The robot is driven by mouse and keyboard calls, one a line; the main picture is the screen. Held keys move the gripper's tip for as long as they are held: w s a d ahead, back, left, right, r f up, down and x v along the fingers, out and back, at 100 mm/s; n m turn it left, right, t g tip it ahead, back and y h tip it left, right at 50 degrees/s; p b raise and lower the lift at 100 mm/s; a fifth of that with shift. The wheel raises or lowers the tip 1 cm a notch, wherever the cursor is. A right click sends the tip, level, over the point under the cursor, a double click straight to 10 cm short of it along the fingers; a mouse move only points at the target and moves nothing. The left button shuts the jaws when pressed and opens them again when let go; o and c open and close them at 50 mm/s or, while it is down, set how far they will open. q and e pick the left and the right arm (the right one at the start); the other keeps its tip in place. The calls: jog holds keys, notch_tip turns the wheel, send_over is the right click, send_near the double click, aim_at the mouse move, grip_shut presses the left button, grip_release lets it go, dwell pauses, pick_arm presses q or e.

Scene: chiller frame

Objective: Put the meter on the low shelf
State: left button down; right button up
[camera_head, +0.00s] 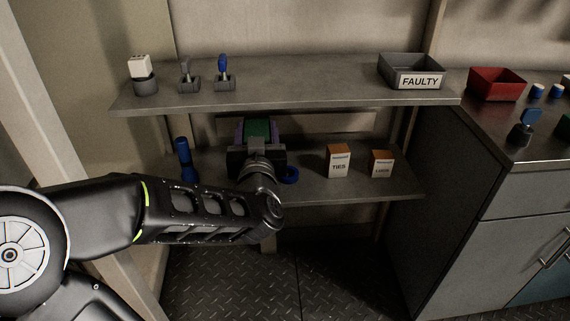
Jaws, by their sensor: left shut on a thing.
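My left gripper (257,150) reaches in from the left, over the low shelf (325,189). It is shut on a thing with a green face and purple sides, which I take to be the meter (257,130). The meter is under the level of the upper shelf, at the low shelf's middle. The gripper hides its lower part, so I cannot tell whether it touches the shelf. My right gripper is not in view.
On the low shelf are a blue torch-like object (184,160), a blue ring (290,175), a TIES box (339,161) and a smaller box (382,164). The upper shelf (300,94) overhangs and holds a FAULTY bin (411,72). A cabinet (480,200) stands right.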

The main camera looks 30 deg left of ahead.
aim_at(257, 121)
pick_arm(q)
jog(key=shift+s+r, duration=0.1)
jog(key=shift+w+a+r+p, duration=0.15)
jog(key=shift+w+p, duration=0.1)
jog(key=shift+p, duration=0.25)
jog(key=p+x, duration=0.2)
jog(key=shift+r+p, duration=0.2)
jog(key=shift+p, duration=0.2)
jog(key=shift+w+a+f+b, duration=0.45)
jog(key=shift+w+a+f, duration=0.1)
jog(key=shift+w, duration=0.15)
jog(key=f+b+x, duration=0.1)
jog(key=b+x, duration=0.2)
jog(key=x, duration=1.2)
jog(key=shift+a+f, duration=0.15)
jog(key=shift+f, duration=0.15)
jog(key=shift+w, duration=0.1)
